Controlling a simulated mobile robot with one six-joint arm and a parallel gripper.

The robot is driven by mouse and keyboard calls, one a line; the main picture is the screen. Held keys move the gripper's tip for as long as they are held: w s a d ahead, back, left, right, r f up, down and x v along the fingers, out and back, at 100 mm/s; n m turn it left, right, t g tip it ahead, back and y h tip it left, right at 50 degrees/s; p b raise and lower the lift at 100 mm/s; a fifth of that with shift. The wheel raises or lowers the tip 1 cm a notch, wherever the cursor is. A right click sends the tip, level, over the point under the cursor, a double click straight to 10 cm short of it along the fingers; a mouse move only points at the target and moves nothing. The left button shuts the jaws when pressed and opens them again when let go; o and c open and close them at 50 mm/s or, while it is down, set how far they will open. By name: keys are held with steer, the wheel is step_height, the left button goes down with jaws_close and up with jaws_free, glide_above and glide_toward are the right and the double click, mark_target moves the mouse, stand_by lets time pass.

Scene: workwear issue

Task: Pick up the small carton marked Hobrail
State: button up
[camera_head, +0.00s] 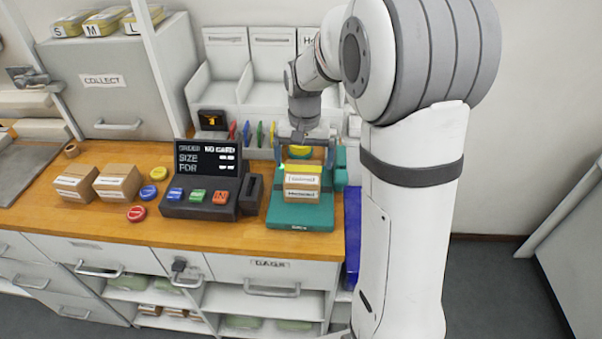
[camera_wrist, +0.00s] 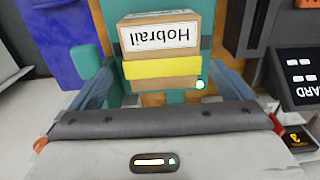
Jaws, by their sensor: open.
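The small carton (camera_head: 302,187) is brown with white labels and a yellow band. It rests on a teal stand (camera_head: 300,222) at the right end of the counter. In the wrist view the carton (camera_wrist: 160,38) appears upside down, its label reading Hobrail, with the yellow band across the near part. My gripper (camera_head: 305,155) is open above the back part of the carton. In the wrist view its fingers (camera_wrist: 160,78) stand to either side of the carton, with gaps; nothing is held. I cannot tell how far the fingertips reach down.
A dark order terminal (camera_head: 212,190) with coloured buttons stands just left of the teal stand. Two other cartons (camera_head: 118,182) and several coloured discs (camera_head: 148,192) lie further left. White bins (camera_head: 222,75) rise behind. A blue container (camera_head: 352,235) is at the counter's right end.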

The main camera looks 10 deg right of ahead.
mark_target(303, 181)
steer(key=f, duration=0.5)
steer(key=f+p, duration=0.1)
steer(key=f, duration=0.1)
steer(key=shift+s+a+f, duration=0.2)
steer(key=shift+s+f, duration=0.05)
steer(key=shift+c, duration=0.6)
steer(key=shift+r, duration=0.1)
steer(key=c, duration=1)
